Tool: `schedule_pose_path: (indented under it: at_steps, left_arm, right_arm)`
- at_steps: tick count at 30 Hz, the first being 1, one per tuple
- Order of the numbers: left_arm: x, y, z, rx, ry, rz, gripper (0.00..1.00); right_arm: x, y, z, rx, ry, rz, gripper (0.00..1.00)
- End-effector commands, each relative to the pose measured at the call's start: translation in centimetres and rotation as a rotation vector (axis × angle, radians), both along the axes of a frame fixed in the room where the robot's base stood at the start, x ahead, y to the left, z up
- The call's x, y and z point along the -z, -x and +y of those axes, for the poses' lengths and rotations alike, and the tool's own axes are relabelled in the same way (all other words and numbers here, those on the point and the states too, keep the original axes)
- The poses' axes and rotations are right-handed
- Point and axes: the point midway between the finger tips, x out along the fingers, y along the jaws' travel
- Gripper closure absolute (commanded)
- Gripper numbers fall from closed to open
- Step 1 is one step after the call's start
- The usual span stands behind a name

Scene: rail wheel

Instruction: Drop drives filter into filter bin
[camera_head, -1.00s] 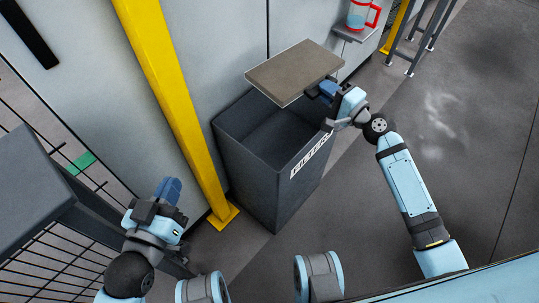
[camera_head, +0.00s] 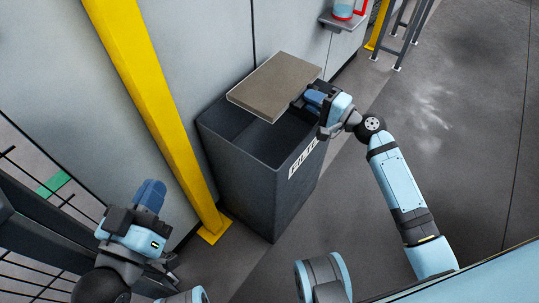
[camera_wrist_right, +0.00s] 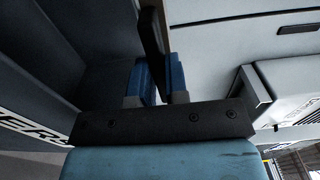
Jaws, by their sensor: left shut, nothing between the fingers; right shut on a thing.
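The drives filter is a flat grey-brown panel (camera_head: 275,85). It is above the filter bin, over its back part near the wall. The filter bin (camera_head: 255,195) is a tall dark grey open-topped box with a white label on its front. My right gripper (camera_head: 304,99) is shut on the filter's right end, above the bin's right side. In the right wrist view the blue fingers (camera_wrist_right: 158,80) pinch the filter's dark edge (camera_wrist_right: 153,38); the bin's label shows at the lower left. My left gripper (camera_head: 149,195) is shut and empty, left of the bin.
A yellow post (camera_head: 150,100) stands just left of the bin, against a pale wall panel (camera_head: 205,45). A dark rack with wire mesh (camera_head: 45,215) is at the left. A shelf with a red-handled jug (camera_head: 343,10) is at the upper right. Floor right of the bin is clear.

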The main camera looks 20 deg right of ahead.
Motion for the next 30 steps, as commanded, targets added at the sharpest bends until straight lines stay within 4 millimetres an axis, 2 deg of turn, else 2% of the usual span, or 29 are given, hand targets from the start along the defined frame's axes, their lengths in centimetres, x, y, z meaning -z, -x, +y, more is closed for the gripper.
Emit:
schedule_pose_path:
  at_steps: [3, 11, 12, 15, 16, 25, 30]
  left_arm:
    - [0.6, 0.0, 0.0, 0.004, -0.008, 0.014, 1.0]
    - [0.6, 0.0, 0.0, 0.006, -0.011, 0.018, 1.0]
    - [0.6, 0.0, 0.0, 0.006, -0.011, 0.018, 1.0]
    - [0.6, 0.0, 0.0, 0.006, -0.011, 0.018, 1.0]
    - [0.6, 0.0, 0.0, 0.006, -0.01, 0.017, 1.0]
    - [0.5, 0.0, -0.1, 0.006, -0.01, 0.017, 1.0]
    - [0.0, 0.0, 0.0, 0.003, -0.007, 0.009, 1.0]
  right_arm:
    - [0.5, 0.0, 0.0, 0.0, -0.001, -0.001, 1.0]
    - [0.4, 0.0, 0.0, 0.001, -0.001, -0.001, 1.0]
    - [0.4, 0.0, 0.0, 0.001, -0.001, -0.001, 0.83]
    - [0.4, 0.0, 0.0, 0.001, -0.001, -0.001, 0.6]
    - [0.4, 0.0, 0.0, 0.001, -0.001, -0.001, 0.56]
    - [0.5, 0.1, -0.1, 0.001, 0.001, 0.001, 0.56]
    - [0.4, 1.7, -1.3, 0.002, 0.002, 0.002, 0.56]
